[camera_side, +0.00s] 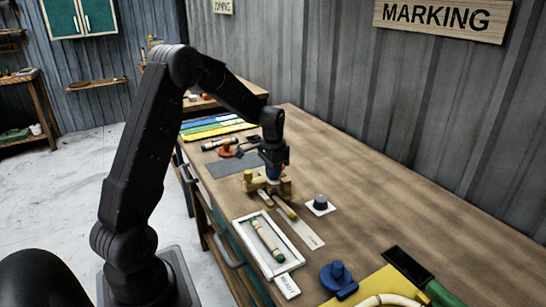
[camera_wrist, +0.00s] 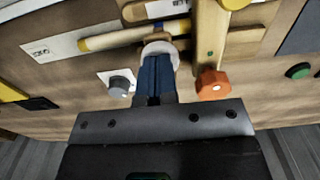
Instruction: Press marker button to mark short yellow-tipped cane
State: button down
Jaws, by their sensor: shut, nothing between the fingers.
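My gripper (camera_side: 272,178) is shut and empty, pointing down over the wooden marking jig (camera_side: 286,187). In the wrist view the blue fingers (camera_wrist: 157,62) end at a white round piece (camera_wrist: 159,47) on the jig, which may be the marker button; I cannot tell whether they touch it. The short yellow-tipped cane (camera_side: 286,211) lies at the jig, its yellow end sticking out toward the front. In the wrist view the cane (camera_wrist: 120,39) reaches left from the jig, yellow tip at the far left; the fingers and jig partly hide its other end.
A dark knob on a white plate (camera_side: 320,203) stands right of the jig. A white tray (camera_side: 240,229) holds a green-tipped cane (camera_side: 266,239). A blue clamp-like piece (camera_side: 338,280) is in front. An orange knob (camera_wrist: 213,86) sits close right of the fingers.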

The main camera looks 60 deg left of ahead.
notch_tip(320, 180, up, 14)
dwell(0.4)
dwell(0.7)
jog(key=s+d+r+t, duration=0.25)
jog(key=s+d, duration=0.35)
jog(key=d, duration=0.3)
jog(key=s+d+r+t, duration=0.1)
jog(key=s+d+r, duration=0.2)
jog(key=s+d, duration=0.55)
jog(key=s+d+f+t, duration=0.2)
jog(key=s+d+f, duration=0.1)
jog(key=s+d, duration=0.3)
jog(key=shift+d+f, duration=0.2)
dwell(0.6)
